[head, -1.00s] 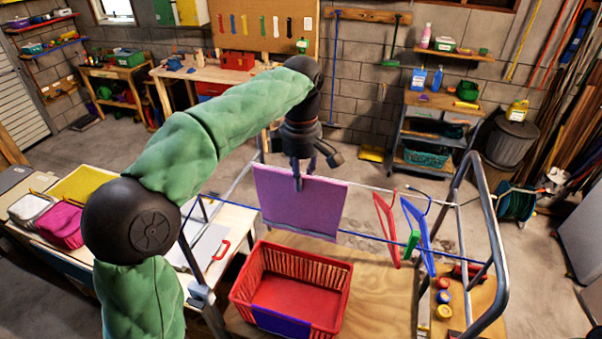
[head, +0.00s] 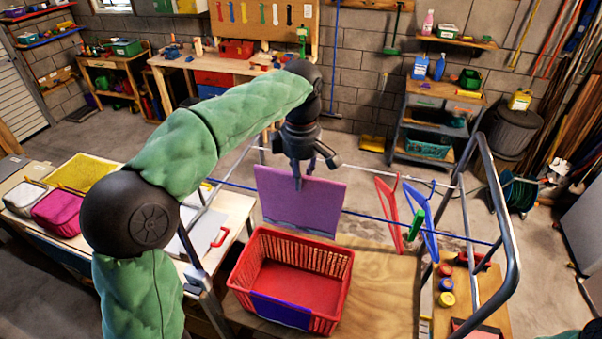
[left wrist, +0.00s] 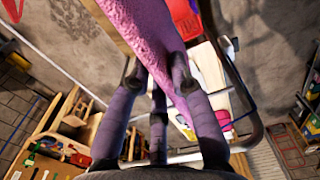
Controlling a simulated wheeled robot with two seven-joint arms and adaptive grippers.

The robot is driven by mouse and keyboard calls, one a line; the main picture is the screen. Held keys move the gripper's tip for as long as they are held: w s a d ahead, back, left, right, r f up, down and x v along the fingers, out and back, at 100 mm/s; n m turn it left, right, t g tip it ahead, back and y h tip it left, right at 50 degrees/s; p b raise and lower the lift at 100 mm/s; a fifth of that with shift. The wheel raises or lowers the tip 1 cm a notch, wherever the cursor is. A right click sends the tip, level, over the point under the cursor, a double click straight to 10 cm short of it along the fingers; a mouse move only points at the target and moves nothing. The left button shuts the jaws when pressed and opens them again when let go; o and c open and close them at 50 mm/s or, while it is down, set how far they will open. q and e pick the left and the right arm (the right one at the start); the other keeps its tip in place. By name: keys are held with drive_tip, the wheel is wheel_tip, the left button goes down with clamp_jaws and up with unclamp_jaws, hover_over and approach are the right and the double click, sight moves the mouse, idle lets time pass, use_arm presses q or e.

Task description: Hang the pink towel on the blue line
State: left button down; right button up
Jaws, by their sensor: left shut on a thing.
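The pink towel (head: 300,200) hangs as a flat, purple-pink sheet from my left gripper (head: 298,184), which is shut on its top edge. The left wrist view shows the towel (left wrist: 150,40) between the fingers. The blue line (head: 400,226) runs across the rack and shows on both sides of the towel. The towel hides the stretch between, and I cannot tell whether cloth and line touch. My right gripper is not in view.
A red basket (head: 255,262) stands on the wooden top below the towel. A red hanger (head: 388,205) and a blue hanger (head: 428,238) hang to the right. The metal rack frame (head: 510,250) rises at the right. Small jars stand beside it.

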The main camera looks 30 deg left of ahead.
sight(301, 197)
use_arm(q)
drive_tip(key=shift+f+b, duration=2.25)
drive_tip(key=shift+f, duration=1.4)
drive_tip(key=c, duration=1)
unclamp_jaws()
drive_tip(key=shift+c, duration=0.2)
drive_tip(key=shift+r, duration=0.1)
wheel_tip(301, 197, up, 12)
drive_tip(key=shift+f, duration=0.1)
